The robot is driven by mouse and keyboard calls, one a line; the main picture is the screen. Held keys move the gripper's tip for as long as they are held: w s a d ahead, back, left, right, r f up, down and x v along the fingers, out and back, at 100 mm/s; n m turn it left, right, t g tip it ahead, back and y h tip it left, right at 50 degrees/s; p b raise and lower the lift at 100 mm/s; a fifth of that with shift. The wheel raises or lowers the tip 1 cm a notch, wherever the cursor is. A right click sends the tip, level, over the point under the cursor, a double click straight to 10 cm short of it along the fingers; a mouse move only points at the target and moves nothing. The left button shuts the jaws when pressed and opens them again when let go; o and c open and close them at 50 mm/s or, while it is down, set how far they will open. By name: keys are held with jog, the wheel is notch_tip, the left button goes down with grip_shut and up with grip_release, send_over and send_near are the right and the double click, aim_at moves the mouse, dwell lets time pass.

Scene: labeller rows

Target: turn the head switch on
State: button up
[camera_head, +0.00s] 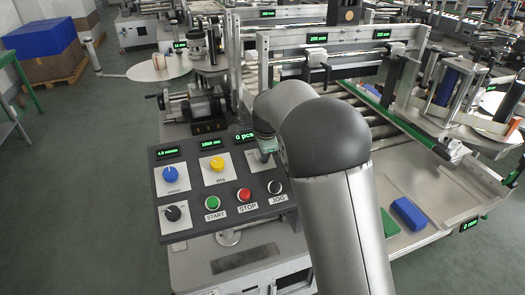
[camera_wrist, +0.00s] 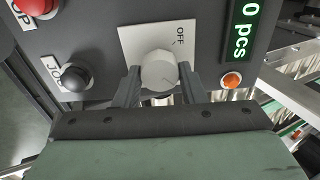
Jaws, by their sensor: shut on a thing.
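The head switch (camera_wrist: 158,69) is a pale grey round knob on a white plate in the wrist view. The word OFF stands on the plate at the knob's upper right; other lettering is hidden. My gripper (camera_wrist: 159,84) is shut on the knob, one dark finger on each side. Which way the knob points is not clear. In the head view my gripper (camera_head: 266,146) is at the upper right of the control panel (camera_head: 190,190), and my arm hides the knob there. Part of its white plate (camera_head: 252,161) shows.
The panel also has a blue knob (camera_head: 170,174), a yellow knob (camera_head: 217,164), a black knob (camera_head: 172,213), a green START button (camera_head: 211,202), a red STOP button (camera_head: 244,195) and a black JOG button (camera_head: 275,187). An orange lamp (camera_wrist: 232,80) sits right of the switch.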

jog(key=o, duration=1)
jog(key=b+v, duration=0.1)
jog(key=v, duration=1.6)
jog(key=shift+s+r, duration=0.2)
jog(key=s+d+f+n+g, duration=0.1)
jog(key=s+d+f+n, duration=0.3)
jog(key=s, duration=0.7)
jog(key=s+d+f+n+g, duration=0.1)
jog(key=s+d+f+n, duration=0.4)
jog(key=s, duration=0.5)
jog(key=s+d+f+n+g+h, duration=0.1)
jog(key=s+d+f+n, duration=0.4)
jog(key=s, duration=0.6)
notch_tip(320, 180, down, 3)
jog(key=shift+s+d+r, duration=0.25)
jog(key=shift+s+d, duration=0.05)
jog(key=shift+d, duration=0.75)
